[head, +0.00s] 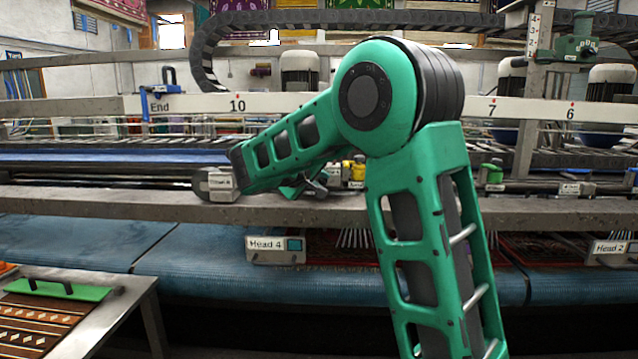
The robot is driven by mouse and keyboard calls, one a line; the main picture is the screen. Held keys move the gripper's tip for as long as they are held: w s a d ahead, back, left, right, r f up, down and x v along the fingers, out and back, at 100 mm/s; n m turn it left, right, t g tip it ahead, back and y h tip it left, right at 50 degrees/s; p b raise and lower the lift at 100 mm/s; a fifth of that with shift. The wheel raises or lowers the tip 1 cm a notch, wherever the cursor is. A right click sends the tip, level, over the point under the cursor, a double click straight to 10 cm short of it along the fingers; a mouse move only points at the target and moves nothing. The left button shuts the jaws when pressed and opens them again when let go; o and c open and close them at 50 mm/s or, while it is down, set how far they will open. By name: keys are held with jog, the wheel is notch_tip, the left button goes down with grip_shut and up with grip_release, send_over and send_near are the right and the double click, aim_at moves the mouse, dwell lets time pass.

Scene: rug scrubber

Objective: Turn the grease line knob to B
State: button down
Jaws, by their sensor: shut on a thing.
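My gripper (312,184) shows small and partly hidden behind my green arm, at the rail behind the conveyor. It is shut on a small part there, which looks to be the grease line knob; my wrist and fingers hide it, so I cannot tell which letter it points to. A small white label shows just right of the fingers, too small to read. A yellow fitting (357,170) stands right of the gripper, beside my arm.
A long grey beam (120,203) runs in front of the gripper, above the blue conveyor (70,242). Signs Head 4 (266,244) and Head 2 (610,247) hang below it. A green fitting (493,172) stands farther right. A metal table (105,318) is at front left.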

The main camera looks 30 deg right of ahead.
jog(key=shift+w+a+f+n+h, duration=0.1)
jog(key=shift+f+n+h, duration=0.1)
jog(key=shift+n+h, duration=0.5)
jog(key=shift+a+f+n+h, duration=0.15)
jog(key=shift+n+h, duration=0.25)
jog(key=shift+n, duration=0.5)
jog(key=c, duration=1.8)
grip_release()
jog(key=v, duration=1)
jog(key=shift+a, duration=0.3)
jog(key=shift+r, duration=0.1)
